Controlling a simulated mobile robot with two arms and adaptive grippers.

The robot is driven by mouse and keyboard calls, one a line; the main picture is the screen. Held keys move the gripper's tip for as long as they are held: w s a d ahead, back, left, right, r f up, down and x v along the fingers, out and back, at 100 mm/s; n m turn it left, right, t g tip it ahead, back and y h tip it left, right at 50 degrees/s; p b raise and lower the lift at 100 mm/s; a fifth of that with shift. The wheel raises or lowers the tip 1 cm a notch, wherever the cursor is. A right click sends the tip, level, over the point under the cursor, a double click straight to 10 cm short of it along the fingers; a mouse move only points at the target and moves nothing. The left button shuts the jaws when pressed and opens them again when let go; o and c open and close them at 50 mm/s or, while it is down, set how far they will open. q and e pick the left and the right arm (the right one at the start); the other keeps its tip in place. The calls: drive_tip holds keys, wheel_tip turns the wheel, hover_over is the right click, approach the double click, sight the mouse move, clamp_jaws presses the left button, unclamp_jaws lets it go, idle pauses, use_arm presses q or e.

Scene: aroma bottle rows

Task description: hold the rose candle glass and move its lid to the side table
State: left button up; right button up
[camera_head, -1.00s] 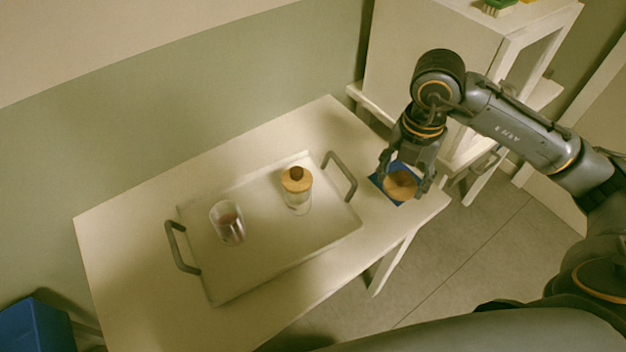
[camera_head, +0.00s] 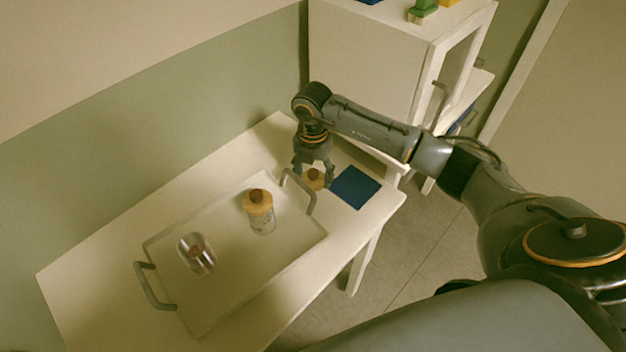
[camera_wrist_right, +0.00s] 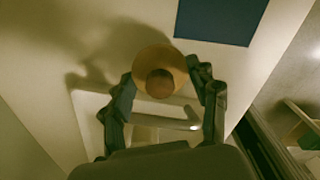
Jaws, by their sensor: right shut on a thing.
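My right gripper (camera_head: 313,176) is shut on a round wooden lid (camera_head: 314,181) with a darker knob. It holds the lid beside the tray's right handle, left of the blue mat. In the right wrist view the lid (camera_wrist_right: 160,72) sits between the two fingers of the gripper (camera_wrist_right: 160,88), and its shadow falls apart from it on the table. An open glass (camera_head: 197,254) with something pinkish inside, likely the rose candle glass, stands on the left of the tray. My left gripper is not in view, and nothing holds this glass.
A pale tray (camera_head: 222,297) with grey handles lies on the white table (camera_head: 90,285). A second jar (camera_head: 261,214) with its wooden lid on stands on it. The blue mat (camera_head: 355,187) is bare. A white cabinet (camera_head: 365,75) stands behind, close to my right arm.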

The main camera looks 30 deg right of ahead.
sight(313, 181)
wheel_tip(313, 181, down, 3)
drive_tip(key=shift+r, duration=0.2)
drive_tip(key=shift+f, duration=0.25)
drive_tip(key=o, duration=1)
drive_tip(key=shift+f, duration=0.1)
drive_tip(key=shift+r, duration=0.55)
wheel_tip(313, 181, up, 11)
drive_tip(key=shift+r+b, duration=0.1)
drive_tip(key=shift+b, duration=0.6)
